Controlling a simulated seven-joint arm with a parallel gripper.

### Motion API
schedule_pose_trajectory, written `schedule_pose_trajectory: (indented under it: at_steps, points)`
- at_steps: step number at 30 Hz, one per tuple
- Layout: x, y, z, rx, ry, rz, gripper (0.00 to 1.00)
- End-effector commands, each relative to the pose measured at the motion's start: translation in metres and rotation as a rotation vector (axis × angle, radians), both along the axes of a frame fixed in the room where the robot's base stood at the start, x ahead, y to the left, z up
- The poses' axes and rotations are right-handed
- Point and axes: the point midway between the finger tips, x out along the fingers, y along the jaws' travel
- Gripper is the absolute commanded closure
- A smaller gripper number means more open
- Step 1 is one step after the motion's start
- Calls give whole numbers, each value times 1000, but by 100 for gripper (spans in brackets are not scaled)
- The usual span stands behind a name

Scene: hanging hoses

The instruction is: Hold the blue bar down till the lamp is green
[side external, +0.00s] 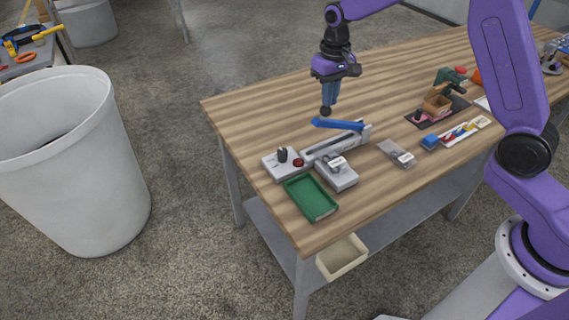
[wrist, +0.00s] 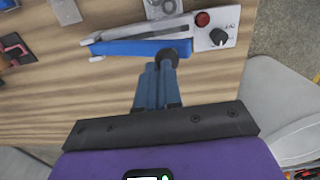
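The blue bar (side external: 338,124) is the raised arm of a grey sealer-like device (side external: 335,143), hinged at its right end. Its free left end stands up off the base. The bar also shows in the wrist view (wrist: 140,48). The lamp (side external: 299,163), a dome beside a black knob, looks red, also in the wrist view (wrist: 203,19). My gripper (side external: 326,108) points down with its blue fingers together and a dark round tip, close to the bar's free end. In the wrist view the tip (wrist: 167,58) overlaps that end; I cannot tell whether they touch.
A green tray (side external: 312,197) and a grey box (side external: 337,174) stand in front of the device. A clear packet (side external: 397,153) lies to its right, with tools and a white tray (side external: 464,132) farther right. The wooden table (side external: 260,105) is bare behind and left.

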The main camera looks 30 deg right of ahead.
Motion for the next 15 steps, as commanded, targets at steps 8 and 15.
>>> schedule_pose_trajectory:
  at_steps: [8, 15]
  points:
    - [-1, 6, -13, -4, 5, -4, 100]
    - [-1, 13, -23, -3, 5, -2, 100]
